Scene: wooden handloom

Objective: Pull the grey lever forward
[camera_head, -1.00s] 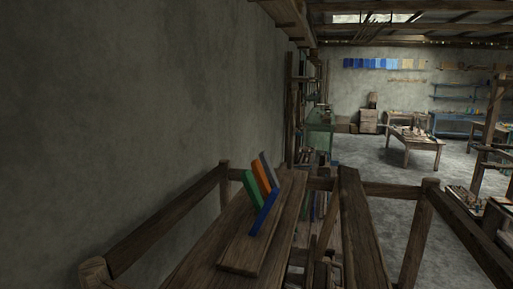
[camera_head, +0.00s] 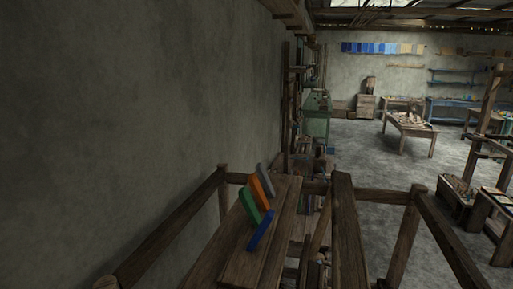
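The grey lever (camera_head: 265,181) stands on a wooden block on the loom's plank, at the far end of a row of coloured levers. It leans to the left, and its lower part is hidden behind the orange lever (camera_head: 260,190). The green lever (camera_head: 249,206) also leans left, nearer to me. The blue lever (camera_head: 261,230) leans the other way, to the right. Neither of my grippers shows in the head view, and nothing is seen touching the levers.
Wooden loom rails (camera_head: 185,222) run along the left near a bare wall (camera_head: 130,110). A thick beam (camera_head: 347,235) stands right of the levers. Open floor (camera_head: 370,155) lies beyond, with a work table (camera_head: 411,127) at the back.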

